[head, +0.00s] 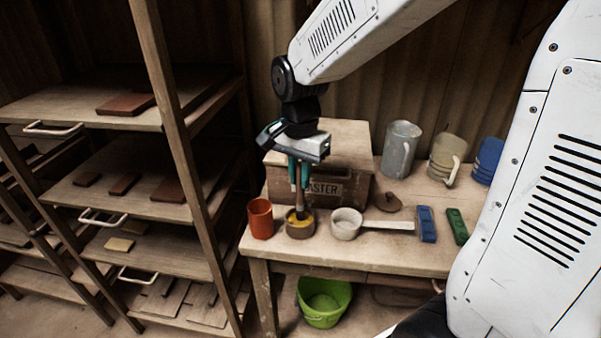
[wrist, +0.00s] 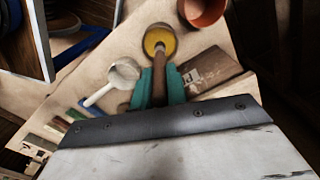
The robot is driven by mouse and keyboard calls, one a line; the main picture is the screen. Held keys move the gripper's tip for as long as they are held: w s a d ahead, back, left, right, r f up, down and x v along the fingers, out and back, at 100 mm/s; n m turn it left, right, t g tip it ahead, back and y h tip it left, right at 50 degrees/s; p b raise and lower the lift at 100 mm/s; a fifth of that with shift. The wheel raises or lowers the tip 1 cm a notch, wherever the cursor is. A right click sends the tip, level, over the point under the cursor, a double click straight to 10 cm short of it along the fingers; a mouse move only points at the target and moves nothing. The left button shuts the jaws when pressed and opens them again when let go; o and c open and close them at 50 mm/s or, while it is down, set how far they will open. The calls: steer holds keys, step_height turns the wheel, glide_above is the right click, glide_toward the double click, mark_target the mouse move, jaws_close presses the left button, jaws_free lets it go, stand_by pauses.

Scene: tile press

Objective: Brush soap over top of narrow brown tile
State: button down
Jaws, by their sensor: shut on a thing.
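My gripper (head: 299,178) has teal fingers, also seen in the wrist view (wrist: 160,84). It is shut on the brown handle of an upright brush (head: 299,207), which also shows in the wrist view (wrist: 161,66). The brush's lower end is in a small round pot (head: 299,231) of yellow stuff, likely the soap, on the table; its bristles are hidden. Brown tiles of several sizes lie on the shelves at left. A narrow one (head: 125,184) lies on the middle shelf, with a smaller tile (head: 87,179) to its left and a larger tile (head: 168,190) to its right.
An orange cup (head: 260,218) stands left of the pot, a white ladle (head: 346,224) right of it. A wooden box (head: 350,187) is close behind. Blue (head: 427,224) and green (head: 457,226) brushes lie farther right. A shelf post (head: 175,110) stands between table and tiles.

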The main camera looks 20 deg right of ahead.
steer(key=shift+f, duration=0.45)
stand_by(1.1)
steer(key=shift+r, duration=0.1)
steer(key=shift+r, duration=3.45)
steer(key=shift+f, duration=3.5)
